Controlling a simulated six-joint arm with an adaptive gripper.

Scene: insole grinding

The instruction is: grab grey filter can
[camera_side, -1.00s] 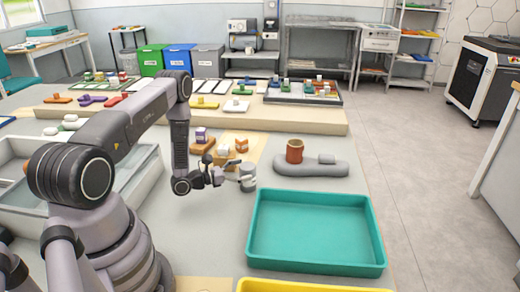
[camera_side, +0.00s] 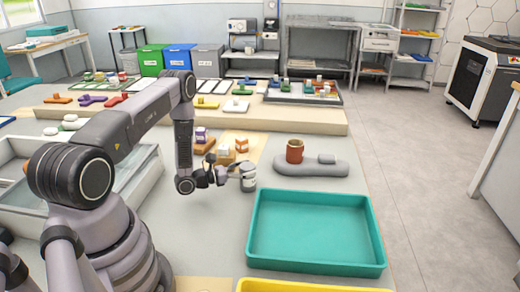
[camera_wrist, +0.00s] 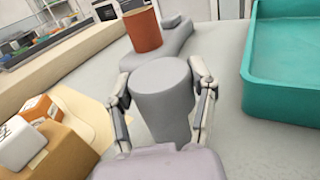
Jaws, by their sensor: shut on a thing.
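The grey filter can (camera_wrist: 162,100) is a plain grey cylinder and stands upright between my fingers in the wrist view. It also shows in the side view (camera_side: 248,180), on the table near the teal tray's upper left corner. My gripper (camera_side: 243,172) reaches it from the left, low over the table. In the wrist view, my gripper (camera_wrist: 163,95) has one finger on each side of the can and is shut on it. The can's lower part is hidden by my gripper in the wrist view.
A red-brown can (camera_side: 295,151) stands on a grey insole-shaped base (camera_side: 312,168) behind and to the right. The teal tray (camera_side: 253,225) lies in front on the right. Orange and white blocks (camera_side: 225,152) stand behind my gripper. A long beige ledge (camera_side: 300,122) runs behind.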

